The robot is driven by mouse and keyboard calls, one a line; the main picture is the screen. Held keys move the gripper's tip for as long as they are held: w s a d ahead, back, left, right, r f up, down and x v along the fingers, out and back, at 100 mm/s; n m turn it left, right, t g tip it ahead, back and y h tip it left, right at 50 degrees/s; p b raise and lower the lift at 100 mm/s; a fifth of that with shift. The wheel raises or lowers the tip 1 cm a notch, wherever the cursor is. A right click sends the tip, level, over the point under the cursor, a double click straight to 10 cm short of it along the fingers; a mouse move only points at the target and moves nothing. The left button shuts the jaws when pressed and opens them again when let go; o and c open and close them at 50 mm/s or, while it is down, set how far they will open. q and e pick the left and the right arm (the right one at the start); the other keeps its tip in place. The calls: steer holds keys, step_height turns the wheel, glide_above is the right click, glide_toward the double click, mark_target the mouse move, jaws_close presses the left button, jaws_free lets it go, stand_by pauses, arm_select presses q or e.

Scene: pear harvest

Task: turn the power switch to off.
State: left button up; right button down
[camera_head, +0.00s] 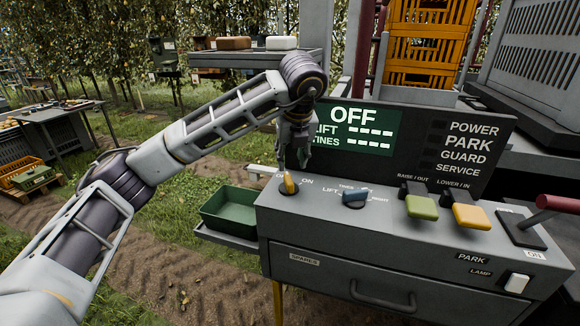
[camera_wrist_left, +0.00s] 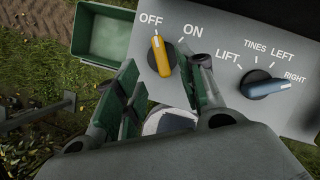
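The power switch is a yellow knob (camera_head: 289,183) at the left end of the grey console's top. It also shows in the wrist view (camera_wrist_left: 160,56), where its marked end points toward the OFF label, away from ON. The display (camera_head: 352,128) reads OFF in large letters. My left gripper (camera_head: 304,152) hangs above and behind the knob. In the wrist view my left gripper (camera_wrist_left: 158,78) is open, its green-padded fingers apart with nothing held between them. The knob lies beyond the fingertips; I see no clear contact. My right gripper is not in view.
A blue selector knob (camera_head: 355,194) sits right of the yellow one, turned toward RIGHT. Green (camera_head: 421,206) and yellow (camera_head: 470,215) paddles and a red-handled lever (camera_head: 553,204) stand farther right. A green tray (camera_head: 231,210) is at the console's left. The display panel rises behind.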

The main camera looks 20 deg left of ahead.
arm_select(q)
steer(key=shift+v, duration=1.45)
steer(key=shift+d, duration=0.1)
